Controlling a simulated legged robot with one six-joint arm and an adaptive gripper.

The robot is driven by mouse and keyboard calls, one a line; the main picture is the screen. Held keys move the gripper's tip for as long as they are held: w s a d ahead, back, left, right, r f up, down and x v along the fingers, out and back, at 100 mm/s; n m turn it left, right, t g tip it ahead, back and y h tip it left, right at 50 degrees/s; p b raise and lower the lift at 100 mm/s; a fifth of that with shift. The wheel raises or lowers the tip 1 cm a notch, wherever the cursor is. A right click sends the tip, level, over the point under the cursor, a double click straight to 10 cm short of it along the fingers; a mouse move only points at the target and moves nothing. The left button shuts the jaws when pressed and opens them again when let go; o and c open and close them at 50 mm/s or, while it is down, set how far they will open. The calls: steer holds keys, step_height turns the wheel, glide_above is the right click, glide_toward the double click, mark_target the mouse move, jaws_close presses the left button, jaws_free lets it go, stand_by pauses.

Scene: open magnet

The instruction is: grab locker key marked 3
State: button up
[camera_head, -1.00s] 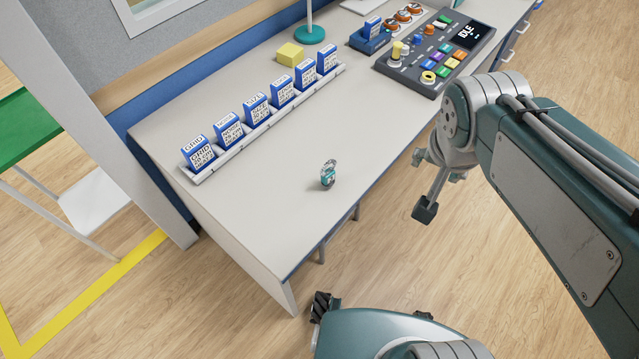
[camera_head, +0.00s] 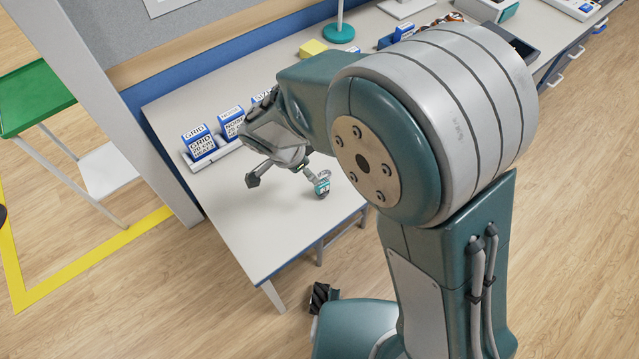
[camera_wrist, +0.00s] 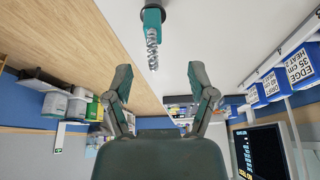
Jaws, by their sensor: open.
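A small locker key with a teal tag and a silver ring (camera_head: 322,187) is on the grey desk (camera_head: 262,235) near its front edge. Any number on the tag is too small to read. My gripper (camera_head: 282,172) is open and empty above the desk, just left of the key, with one finger close to it. In the wrist view, a teal piece with a silver, ridged lower part (camera_wrist: 152,38), apparently the key, is beyond my two spread fingertips (camera_wrist: 158,78), roughly in line with the gap between them. I cannot tell whether a finger touches it.
A white rack holds several blue-and-white cards (camera_head: 198,143) behind my gripper. A yellow block (camera_head: 313,48) and a teal lamp base (camera_head: 340,34) stand at the back. My arm hides the desk's middle and most of the control panel. The desk's front left is clear.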

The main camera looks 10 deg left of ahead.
mark_target(322, 182)
steer(key=shift+w+d+f, duration=0.2)
steer(key=shift+d+f, duration=0.25)
steer(key=shift+f, duration=0.2)
steer(key=shift+w+d+f, duration=0.15)
steer(key=shift+d+f, duration=0.3)
steer(key=shift+f, duration=0.15)
steer(key=x, duration=0.5)
steer(key=shift+s+a+f, duration=0.1)
steer(key=shift+s+a, duration=0.15)
steer(key=shift+a, duration=0.1)
steer(key=shift+w+d+f, duration=0.1)
steer(key=shift+d+f, duration=0.05)
steer(key=shift+f, duration=0.15)
steer(key=shift+d, duration=0.3)
steer(key=shift+f, duration=0.1)
steer(key=c, duration=0.9)
steer(key=shift+a, duration=0.15)
jaws_close()
